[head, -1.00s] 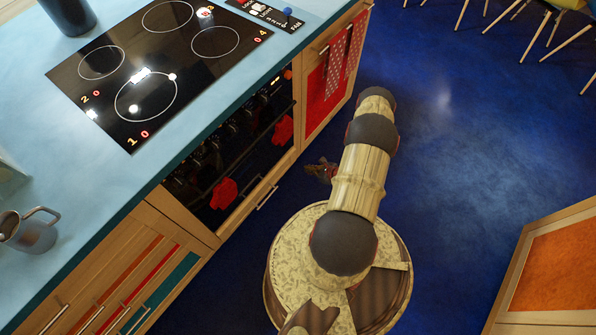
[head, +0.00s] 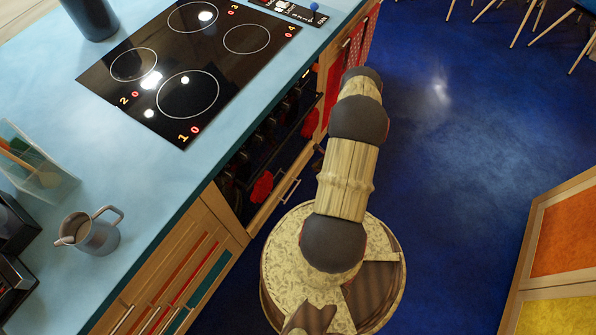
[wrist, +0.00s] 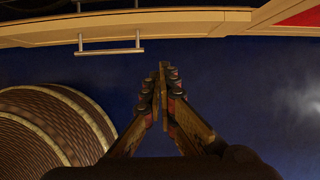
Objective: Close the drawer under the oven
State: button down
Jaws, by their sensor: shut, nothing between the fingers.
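The drawer under the oven (head: 268,207) has a wooden front and a pale bar handle (head: 290,191), partly beside my arm in the head view. In the wrist view the drawer front (wrist: 60,35) runs along the top, with its handle (wrist: 110,48) left of centre. How far out the drawer stands is hard to tell. My gripper (wrist: 163,68) is shut and empty, its tips just below and right of the handle in the picture, with blue floor behind. In the head view my arm hides most of the gripper. The dark oven (head: 265,150) is above the drawer.
The blue counter (head: 190,150) with the black cooktop (head: 190,70) overhangs the oven. A metal pitcher (head: 92,235) stands on the counter. An orange and yellow cabinet (head: 560,240) is at right. Blue floor (head: 470,150) is open between.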

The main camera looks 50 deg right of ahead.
jog(key=w+f+b, duration=0.6)
jog(key=w+f, duration=0.1)
jog(key=f, duration=0.2)
jog(key=shift+w+a+f, duration=0.15)
jog(key=shift+w+a, duration=0.15)
jog(key=shift+a, duration=0.05)
jog(key=shift+w, duration=0.1)
